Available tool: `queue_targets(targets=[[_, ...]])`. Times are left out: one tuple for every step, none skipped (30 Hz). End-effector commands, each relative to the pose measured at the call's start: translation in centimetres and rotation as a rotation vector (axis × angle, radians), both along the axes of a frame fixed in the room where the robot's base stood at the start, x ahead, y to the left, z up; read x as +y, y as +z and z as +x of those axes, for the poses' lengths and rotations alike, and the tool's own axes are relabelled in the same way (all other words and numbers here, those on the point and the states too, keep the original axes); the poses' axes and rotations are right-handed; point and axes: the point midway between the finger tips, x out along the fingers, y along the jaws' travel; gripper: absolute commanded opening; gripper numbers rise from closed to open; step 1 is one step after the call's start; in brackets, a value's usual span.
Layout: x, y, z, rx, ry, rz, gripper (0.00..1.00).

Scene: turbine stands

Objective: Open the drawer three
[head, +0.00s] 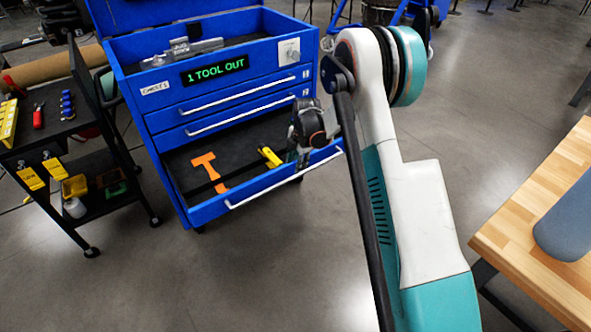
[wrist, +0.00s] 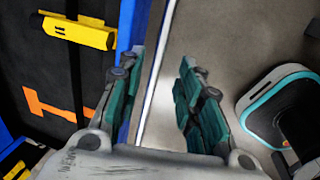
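The blue tool chest (head: 130,75) has two closed drawers, the upper drawer (head: 235,93) and the middle drawer (head: 243,113). The third, lowest drawer (head: 195,217) is pulled out, showing a dark liner. Its white handle (head: 265,190) runs along its front, and also shows in the wrist view (wrist: 153,90). My gripper (wrist: 161,68) is at the right part of this drawer's front. Its fingers are spread, one on each side of the handle, with a visible gap on the right side. In the head view my gripper (head: 306,150) partly hides the drawer's right end.
The chest's display (head: 215,70) reads "1 TOOL OUT". A black cart (head: 75,125) stands left, a wooden table (head: 540,215) right. The floor before the chest is clear.

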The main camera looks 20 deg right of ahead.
Motion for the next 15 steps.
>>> queue_targets(targets=[[-0.1,1.0,-0.2,0.0,0.0,0.0,0.33],[-0.1,1.5,-0.3,0.0,0.0,0.0,0.33],[-0.1,2.1,-0.4,0.0,0.0,0.0,0.33],[-0.2,2.5,-0.5,0.0,0.0,0.0,0.33],[-0.2,2.8,-0.6,0.0,0.0,0.0,0.33],[-0.2,3.2,-0.6,0.0,0.0,0.0,0.33],[-0.2,3.5,-0.7,0.0,0.0,0.0,0.33],[-0.2,3.7,-0.7,0.0,0.0,0.0,0.33],[-0.3,4.0,-0.8,0.0,0.0,0.0,0.33],[-0.3,4.1,-0.8,0.0,0.0,0.0,0.33],[-0.3,4.2,-0.8,0.0,0.0,0.0,0.33],[-0.3,4.3,-0.8,0.0,0.0,0.0,0.33],[-0.3,4.4,-0.8,0.0,0.0,0.0,0.33],[-0.3,4.4,-0.8,0.0,0.0,0.0,0.33],[-0.3,4.4,-0.8,0.0,0.0,0.0,0.33]])
